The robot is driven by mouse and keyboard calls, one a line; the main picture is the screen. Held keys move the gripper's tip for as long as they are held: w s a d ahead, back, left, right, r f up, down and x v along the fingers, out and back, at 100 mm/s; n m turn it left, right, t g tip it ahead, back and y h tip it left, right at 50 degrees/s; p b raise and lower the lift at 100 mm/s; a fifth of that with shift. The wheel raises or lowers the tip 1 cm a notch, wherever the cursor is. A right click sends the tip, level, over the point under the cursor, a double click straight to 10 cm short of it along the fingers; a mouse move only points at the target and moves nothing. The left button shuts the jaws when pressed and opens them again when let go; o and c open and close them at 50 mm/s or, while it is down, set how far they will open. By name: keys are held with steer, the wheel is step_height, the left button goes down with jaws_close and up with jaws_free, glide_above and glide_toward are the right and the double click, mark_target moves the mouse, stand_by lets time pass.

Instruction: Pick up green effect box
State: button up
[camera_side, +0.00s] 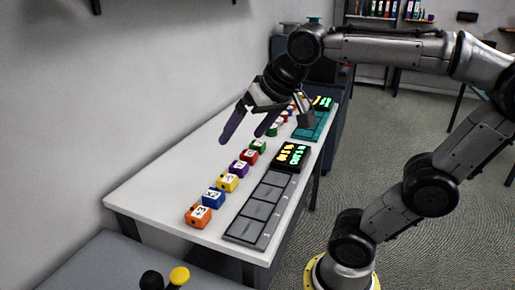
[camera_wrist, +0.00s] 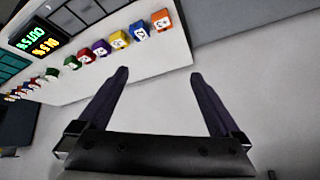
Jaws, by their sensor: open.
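A green effect box (camera_side: 258,146) sits on the white table, at the far end of the near row of coloured boxes, just beyond the red one. It also shows in the wrist view (camera_wrist: 71,63), left of my left finger. A second green box (camera_side: 272,129) stands farther along the table, partly crowded by others. My gripper (camera_side: 240,138) is open and empty, raised over the table by the wall side. In the wrist view, my gripper (camera_wrist: 160,73) has its fingers wide apart with only plain pale surface between them.
Orange (camera_side: 198,216), blue (camera_side: 213,197), yellow (camera_side: 227,182), purple (camera_side: 238,169) and red (camera_side: 249,157) boxes line the table. A grey slotted board (camera_side: 259,209) with a lit display (camera_side: 291,155) lies right of them. A teal board (camera_side: 311,128) is farther back. The wall borders the left.

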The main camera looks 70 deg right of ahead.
steer(key=w+d+r+m+g+h, duration=0.25)
steer(key=w+d+m, duration=0.45)
steer(key=w+d, duration=1)
steer(key=m+g, duration=0.4)
steer(key=m, duration=0.1)
glide_above(257, 143)
steer(key=a, duration=0.6)
step_height(257, 143, down, 21)
steer(key=x, duration=0.7)
steer(key=shift+d+f, duration=0.1)
steer(key=shift+f, duration=0.05)
steer(key=shift+h, duration=0.25)
steer(key=shift+d+x, duration=0.2)
steer(key=shift+x, duration=1.25)
steer(key=shift+d+x, duration=0.25)
steer(key=shift+x, duration=1.25)
steer(key=shift+r, duration=0.25)
steer(key=c, duration=1.5)
